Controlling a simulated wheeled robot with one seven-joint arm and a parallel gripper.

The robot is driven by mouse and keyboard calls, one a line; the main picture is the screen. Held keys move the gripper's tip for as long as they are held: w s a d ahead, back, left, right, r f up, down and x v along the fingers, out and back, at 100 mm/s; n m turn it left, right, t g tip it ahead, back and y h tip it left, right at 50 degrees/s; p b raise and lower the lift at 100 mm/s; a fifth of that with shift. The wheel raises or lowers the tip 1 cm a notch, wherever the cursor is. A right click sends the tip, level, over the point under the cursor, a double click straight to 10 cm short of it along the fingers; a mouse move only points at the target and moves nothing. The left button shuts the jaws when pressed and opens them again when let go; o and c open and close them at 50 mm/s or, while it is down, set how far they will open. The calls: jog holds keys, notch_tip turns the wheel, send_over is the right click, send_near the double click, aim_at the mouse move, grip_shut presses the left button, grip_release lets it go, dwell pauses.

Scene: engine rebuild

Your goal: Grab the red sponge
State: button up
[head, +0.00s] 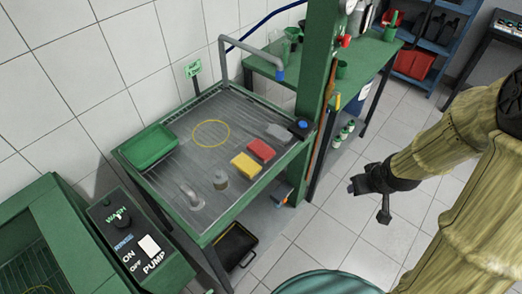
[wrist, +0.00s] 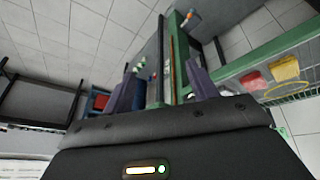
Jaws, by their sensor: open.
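The red sponge (head: 261,150) lies on the grey ribbed top of the green wash table, between a yellow sponge (head: 245,166) and a grey block (head: 280,133). In the wrist view, the red sponge (wrist: 253,81) shows at the right, beside the yellow sponge (wrist: 286,68). My gripper (head: 368,203) hangs over the tiled floor, right of the table and well apart from the sponge. Its two fingers (wrist: 163,88) are spread, with nothing held between them.
A green post (head: 318,60) stands at the table's right corner, near a small black box with a blue button (head: 301,127). A bent faucet pipe (head: 250,40) arches over the table's back. A green tray (head: 150,148) and metal parts (head: 220,180) share the top.

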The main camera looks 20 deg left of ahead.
jog(key=w+a+f+n+y, duration=0.2)
jog(key=a+y, duration=0.3)
jog(key=a, duration=0.3)
jog(key=w+a+f+n+t+y, duration=0.1)
jog(key=w+a+f+n+y, duration=0.1)
jog(key=a+n+y, duration=0.3)
jog(key=a+f+y, duration=0.1)
jog(key=a, duration=0.2)
jog(key=shift+a+t, duration=0.3)
jog(key=shift+f, duration=0.1)
jog(key=p, duration=0.3)
send_near(269, 155)
jog(key=x, duration=0.5)
jog(key=shift+w+a, duration=0.1)
jog(key=shift+a, duration=0.05)
jog(key=shift+w+a+f, duration=0.2)
jog(key=shift+w, duration=0.05)
jog(key=shift+s, duration=0.1)
